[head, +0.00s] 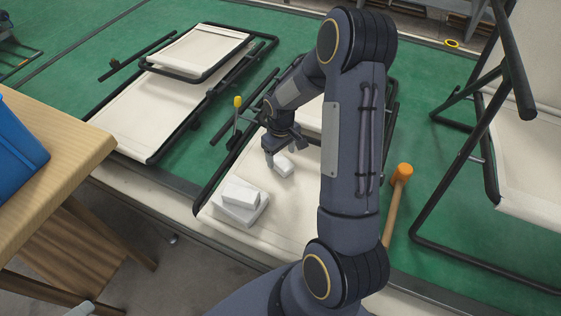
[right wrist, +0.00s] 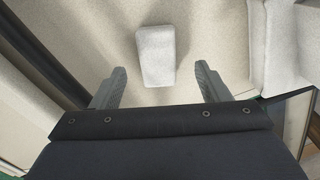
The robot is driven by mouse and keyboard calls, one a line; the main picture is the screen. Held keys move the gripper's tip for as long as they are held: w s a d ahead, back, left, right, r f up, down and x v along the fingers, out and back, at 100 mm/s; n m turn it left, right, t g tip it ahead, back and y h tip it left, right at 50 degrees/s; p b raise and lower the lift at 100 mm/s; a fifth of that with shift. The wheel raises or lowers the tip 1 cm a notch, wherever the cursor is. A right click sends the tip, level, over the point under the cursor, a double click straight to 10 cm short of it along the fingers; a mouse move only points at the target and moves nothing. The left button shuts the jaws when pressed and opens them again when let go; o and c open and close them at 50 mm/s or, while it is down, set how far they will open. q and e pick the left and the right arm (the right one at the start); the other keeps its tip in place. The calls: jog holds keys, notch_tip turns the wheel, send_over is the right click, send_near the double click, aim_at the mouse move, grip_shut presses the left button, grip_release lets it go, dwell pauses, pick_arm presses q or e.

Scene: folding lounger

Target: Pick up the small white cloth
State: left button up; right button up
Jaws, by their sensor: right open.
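The small white cloth (head: 284,166) is a folded pale block lying on the cream fabric of the folded lounger (head: 292,212) in the middle of the head view. It also shows in the right wrist view (right wrist: 155,55), between and just beyond the fingertips. My right gripper (head: 283,157) is open above the cloth, pointing down, with nothing between its fingers. Its two fingers show apart in the right wrist view (right wrist: 157,85). My left gripper is not clearly seen in the head view.
A stack of larger white folded cloths (head: 240,203) lies on the same lounger to the left. A yellow-handled tool (head: 237,103) and an orange mallet (head: 401,175) are nearby. Another folded lounger (head: 140,108) lies left. A wooden table (head: 60,150) with a blue bin (head: 18,150) stands at far left.

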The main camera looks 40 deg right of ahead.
aim_at(282, 161)
notch_tip(282, 161, down, 4)
jog(key=shift+d+f+p, duration=0.15)
jog(key=shift+f+p, duration=0.1)
jog(key=shift+p, duration=0.25)
jog(key=shift+c, duration=0.3)
jog(key=c, duration=1)
jog(key=shift+r, duration=0.1)
